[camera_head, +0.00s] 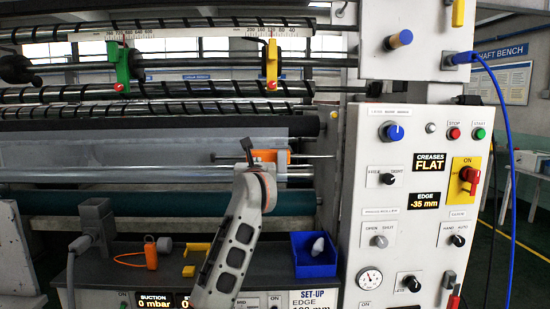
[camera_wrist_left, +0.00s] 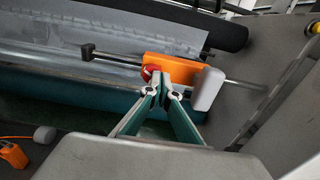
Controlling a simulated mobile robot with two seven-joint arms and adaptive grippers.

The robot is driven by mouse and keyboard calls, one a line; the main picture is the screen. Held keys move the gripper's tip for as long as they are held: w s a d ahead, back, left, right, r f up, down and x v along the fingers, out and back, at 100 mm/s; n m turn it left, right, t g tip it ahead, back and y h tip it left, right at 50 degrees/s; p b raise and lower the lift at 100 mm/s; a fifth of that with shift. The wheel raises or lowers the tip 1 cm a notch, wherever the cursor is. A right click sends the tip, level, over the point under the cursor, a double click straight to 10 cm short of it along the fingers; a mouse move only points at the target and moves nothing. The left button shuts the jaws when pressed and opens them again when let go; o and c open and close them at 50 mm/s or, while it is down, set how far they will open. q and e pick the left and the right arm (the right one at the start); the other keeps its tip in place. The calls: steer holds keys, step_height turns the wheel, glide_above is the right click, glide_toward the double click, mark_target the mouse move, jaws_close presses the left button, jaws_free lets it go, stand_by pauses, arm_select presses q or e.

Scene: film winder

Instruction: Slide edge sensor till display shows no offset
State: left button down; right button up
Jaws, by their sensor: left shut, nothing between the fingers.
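The edge sensor is an orange block (camera_head: 270,156) on a thin horizontal rod in front of the web, left of the control panel. In the left wrist view the orange block (camera_wrist_left: 172,67) has a red round part at its left and a pale grey piece at its right. The EDGE display (camera_head: 425,201) reads -35 mm. My left gripper (camera_head: 250,157) is at the sensor's front left side and partly hides it. In the wrist view its fingertips (camera_wrist_left: 162,82) are shut and empty, right at the block's lower edge; I cannot tell whether they touch. My right gripper is not in view.
The white control panel (camera_head: 390,260) stands close on the right, with knobs and a blue cable. The bench below holds a blue bin (camera_head: 313,255), an orange tag (camera_head: 150,256) and yellow pieces (camera_head: 196,257). A black stop (camera_wrist_left: 88,52) sits at the rod's left end.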

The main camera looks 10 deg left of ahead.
mark_target(283, 163)
arm_select(q)
steer(key=shift+w+d+b, duration=0.25)
steer(key=shift+w+d, duration=0.1)
steer(key=shift+d, duration=0.9)
steer(key=shift+w+d+b, duration=0.25)
steer(key=shift+w+d, duration=0.1)
steer(key=shift+d, duration=0.9)
steer(key=shift+w+d+b, duration=0.25)
steer(key=shift+w+d, duration=0.1)
steer(key=shift+d, duration=0.9)
stand_by(2.0)
steer(key=shift+a, duration=0.1)
stand_by(0.6)
steer(key=a, duration=0.1)
steer(key=a+p, duration=0.1)
steer(key=shift+s+a+p, duration=0.3)
steer(key=shift+s+a, duration=0.05)
steer(key=shift+s, duration=0.05)
steer(key=shift+s, duration=0.1)
